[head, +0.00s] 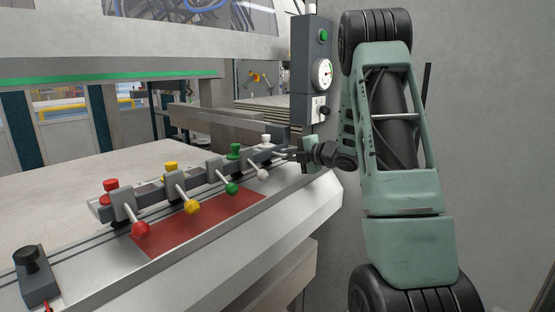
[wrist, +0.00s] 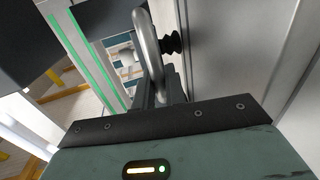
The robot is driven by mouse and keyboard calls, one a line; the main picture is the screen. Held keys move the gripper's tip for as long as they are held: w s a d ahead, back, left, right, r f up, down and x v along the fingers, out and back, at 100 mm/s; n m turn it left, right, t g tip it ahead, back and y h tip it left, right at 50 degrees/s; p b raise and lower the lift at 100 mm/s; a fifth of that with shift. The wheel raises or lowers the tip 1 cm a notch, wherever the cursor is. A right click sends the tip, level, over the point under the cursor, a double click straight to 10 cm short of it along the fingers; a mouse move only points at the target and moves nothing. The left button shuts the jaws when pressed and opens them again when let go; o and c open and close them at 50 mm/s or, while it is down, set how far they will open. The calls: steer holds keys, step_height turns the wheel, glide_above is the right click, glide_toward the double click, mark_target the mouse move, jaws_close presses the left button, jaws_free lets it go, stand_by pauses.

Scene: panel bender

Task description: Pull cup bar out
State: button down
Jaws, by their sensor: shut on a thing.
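A long dark grey bar (head: 205,178), which I take to be the cup bar, lies along the front of the machine bed. Several clamp-like blocks with red, yellow, green and white knobs are spread along it. My gripper (head: 290,155) is at the bar's right end, below the gauge column. In the wrist view my gripper (wrist: 168,98) is shut at a curved metal handle (wrist: 150,55). A black ribbed piece (wrist: 171,43) is right beside the handle. The exact contact of the fingers is partly hidden by the gripper body.
A grey column (head: 310,75) with a gauge and a green button stands close behind my gripper. A red plate (head: 200,222) lies in front of the bar. A black-knobbed block (head: 35,275) is at the lower left. A plain wall is on the right.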

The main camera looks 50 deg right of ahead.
steer(key=f+b+v, duration=0.2)
steer(key=v, duration=0.7)
steer(key=shift+s, duration=0.4)
steer(key=shift+d+f, duration=0.1)
steer(key=c, duration=1.6)
jaws_free()
steer(key=shift+s, duration=0.15)
steer(key=shift+o, duration=0.4)
steer(key=b+v, duration=0.1)
steer(key=v, duration=1.6)
steer(key=shift+s+r, duration=0.2)
